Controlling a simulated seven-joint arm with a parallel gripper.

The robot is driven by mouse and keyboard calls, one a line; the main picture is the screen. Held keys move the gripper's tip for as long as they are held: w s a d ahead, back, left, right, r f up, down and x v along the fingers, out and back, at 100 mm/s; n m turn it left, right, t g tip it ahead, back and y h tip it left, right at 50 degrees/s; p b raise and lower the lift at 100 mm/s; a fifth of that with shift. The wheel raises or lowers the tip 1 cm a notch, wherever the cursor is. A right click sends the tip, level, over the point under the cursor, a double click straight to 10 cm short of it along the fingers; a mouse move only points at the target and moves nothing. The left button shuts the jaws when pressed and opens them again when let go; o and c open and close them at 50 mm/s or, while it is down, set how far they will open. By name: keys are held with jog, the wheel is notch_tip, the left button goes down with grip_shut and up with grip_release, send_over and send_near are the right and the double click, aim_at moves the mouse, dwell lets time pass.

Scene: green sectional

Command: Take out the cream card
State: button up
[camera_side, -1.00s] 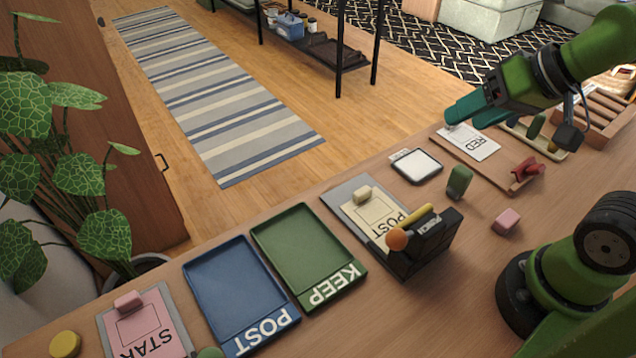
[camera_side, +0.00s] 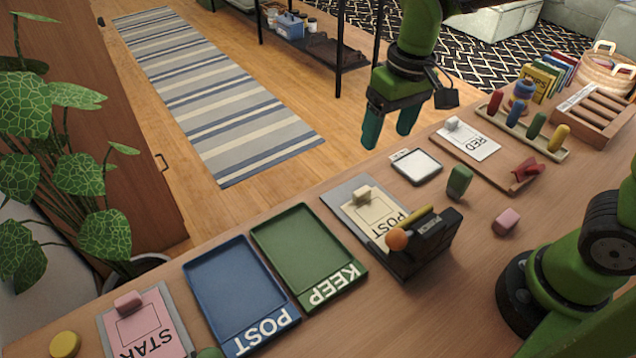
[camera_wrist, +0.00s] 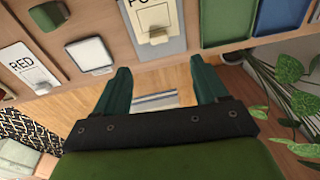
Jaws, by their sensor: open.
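The cream card (camera_side: 377,216), lettered POST, lies on a grey board (camera_side: 345,196). A small cream block (camera_side: 362,194) sits at its far end. The black holder (camera_side: 432,250), with a yellow bar (camera_side: 416,215) and an orange ball (camera_side: 397,239), hides part of the card's near end. My gripper (camera_side: 390,134) is open and empty, fingers pointing down, above and beyond the card in the side view. In the wrist view the card (camera_wrist: 172,17) is cut off at the top edge, ahead of my spread fingers (camera_wrist: 160,68).
Left of the card are a green KEEP tray (camera_side: 300,250), a blue POST tray (camera_side: 232,285) and a pink card (camera_side: 150,325). To the right are a white square pad (camera_side: 416,167), a green block (camera_side: 459,182), a pink block (camera_side: 506,221) and a RED card (camera_side: 470,140).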

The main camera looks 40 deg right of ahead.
jog(key=w+a, duration=0.1)
jog(key=w, duration=0.1)
jog(key=g+h, duration=0.1)
send_over(363, 191)
jog(key=f, duration=1)
jog(key=shift+s+f, duration=0.3)
jog(key=shift+s, duration=0.05)
jog(key=shift+w+f, duration=0.2)
jog(key=shift+f, duration=1.35)
jog(key=shift+w+f, duration=0.2)
jog(key=shift+f, duration=1.35)
jog(key=c, duration=1.2)
jog(key=shift+r, duration=0.1)
